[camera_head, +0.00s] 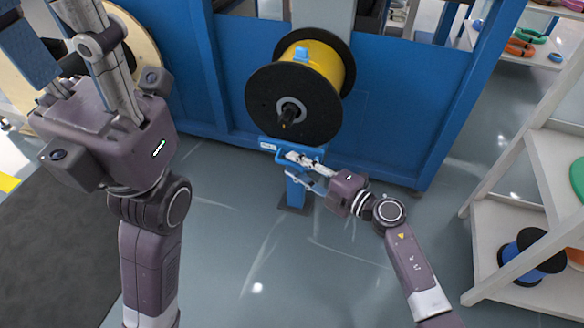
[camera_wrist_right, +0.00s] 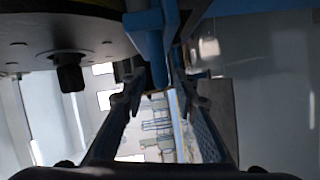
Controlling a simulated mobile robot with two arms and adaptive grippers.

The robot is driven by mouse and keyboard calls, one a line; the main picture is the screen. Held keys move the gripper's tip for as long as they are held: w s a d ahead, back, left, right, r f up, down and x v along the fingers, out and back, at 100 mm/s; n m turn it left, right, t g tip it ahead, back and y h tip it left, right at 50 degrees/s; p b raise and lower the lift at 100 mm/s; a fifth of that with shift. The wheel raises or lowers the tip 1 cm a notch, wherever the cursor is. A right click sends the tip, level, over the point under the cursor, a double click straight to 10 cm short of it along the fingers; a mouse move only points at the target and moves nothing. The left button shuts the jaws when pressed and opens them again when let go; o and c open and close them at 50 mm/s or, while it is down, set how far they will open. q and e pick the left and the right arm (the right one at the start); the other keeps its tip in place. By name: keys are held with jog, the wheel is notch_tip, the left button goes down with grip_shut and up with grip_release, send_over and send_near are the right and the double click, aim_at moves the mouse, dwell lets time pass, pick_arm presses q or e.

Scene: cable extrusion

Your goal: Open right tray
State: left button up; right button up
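A blue bracket (camera_head: 267,143) with a small white label sits on a blue post (camera_head: 296,190) below a black-flanged spool (camera_head: 292,100) with yellow winding. I take this bracket to be the tray's holder, but cannot tell for certain. My right gripper (camera_head: 296,167) is at the bracket's front, its fingers apart. In the right wrist view, a blue bar (camera_wrist_right: 156,45) reaches down between the fingers (camera_wrist_right: 163,90); I cannot tell whether they touch it. My left gripper (camera_head: 55,28) is raised at the upper left with its fingers apart, away from the bracket.
A blue machine frame (camera_head: 400,110) stands behind the spool. A white shelf (camera_head: 510,225) at the right holds a blue-wound spool (camera_head: 530,256). A pale spool (camera_head: 135,45) is partly behind my left gripper. Grey floor (camera_head: 230,250) in front is clear.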

jog(key=shift+x, duration=0.9)
grip_shut()
